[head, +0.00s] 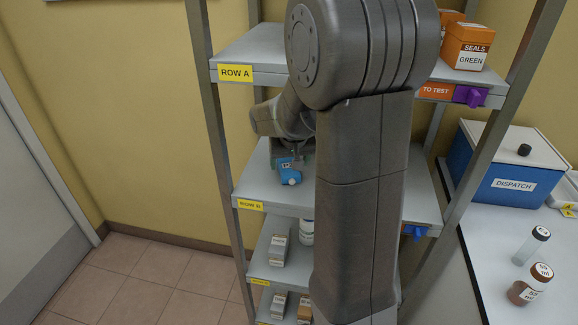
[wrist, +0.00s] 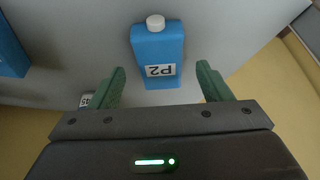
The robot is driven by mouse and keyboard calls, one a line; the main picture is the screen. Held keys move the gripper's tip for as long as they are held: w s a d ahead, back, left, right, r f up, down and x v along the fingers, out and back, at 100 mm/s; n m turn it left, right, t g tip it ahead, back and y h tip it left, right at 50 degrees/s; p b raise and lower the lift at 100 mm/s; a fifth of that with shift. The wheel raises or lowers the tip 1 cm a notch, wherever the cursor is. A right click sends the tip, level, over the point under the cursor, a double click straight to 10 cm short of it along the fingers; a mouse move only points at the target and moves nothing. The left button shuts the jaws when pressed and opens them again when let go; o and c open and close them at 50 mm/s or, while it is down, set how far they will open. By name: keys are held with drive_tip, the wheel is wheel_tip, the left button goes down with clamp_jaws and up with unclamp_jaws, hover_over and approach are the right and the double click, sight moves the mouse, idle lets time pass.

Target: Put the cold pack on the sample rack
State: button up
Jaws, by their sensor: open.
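A blue pack with a white cap and a P2 label (wrist: 157,48), which looks like the cold pack, lies on a grey shelf. In the head view the pack (head: 290,174) is on the ROW B shelf (head: 262,192) of a metal rack. My gripper (wrist: 160,70) is open and empty, its green fingers pointing at the pack from the label end, one to each side. I cannot tell whether this shelf unit is the sample rack.
Another blue object (wrist: 10,52) is at the wrist view's left edge. The ROW A shelf (head: 250,58) is above, with orange SEALS boxes (head: 466,47). Small boxes (head: 279,250) stand below. A table at right holds a blue DISPATCH box (head: 500,170) and jars (head: 531,285). My arm hides the rack's middle.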

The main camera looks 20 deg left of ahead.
drive_tip(key=shift+v, duration=2.2)
